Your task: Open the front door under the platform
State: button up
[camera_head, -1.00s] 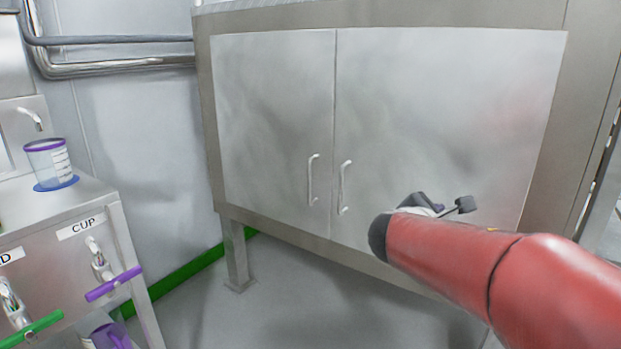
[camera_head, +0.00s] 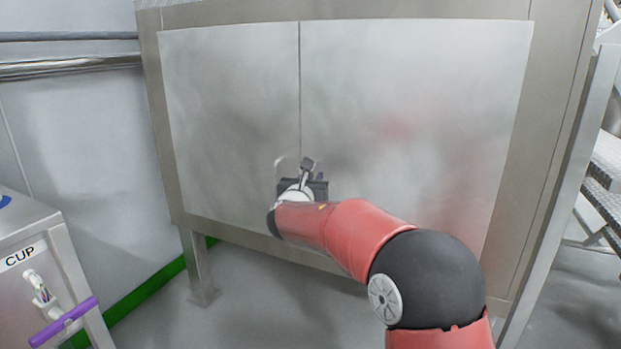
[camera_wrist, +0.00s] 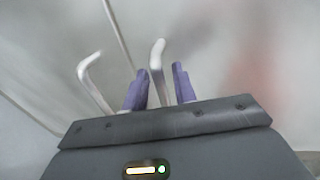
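The cabinet under the platform has a left door (camera_head: 230,100) and a right door (camera_head: 420,90), with a narrow seam between them; both look closed. Each has a pale bar handle near the seam. In the wrist view, the left handle (camera_wrist: 92,82) is outside my left finger, and the right handle (camera_wrist: 157,62) shows between the two purple fingers. My gripper (camera_wrist: 160,78) is open, with a gap on both sides of the right handle. I cannot tell how deep the handle sits. In the head view my gripper (camera_head: 306,170) is at the door fronts and hides most of both handles.
A metal station with a CUP label (camera_head: 20,256) and a purple-handled tap (camera_head: 62,322) stands at lower left. A cabinet leg (camera_head: 198,268) stands on the grey floor. Floor in front of the cabinet is partly clear.

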jog(key=shift+w, duration=0.2)
jog(key=shift+c, duration=0.2)
grip_shut()
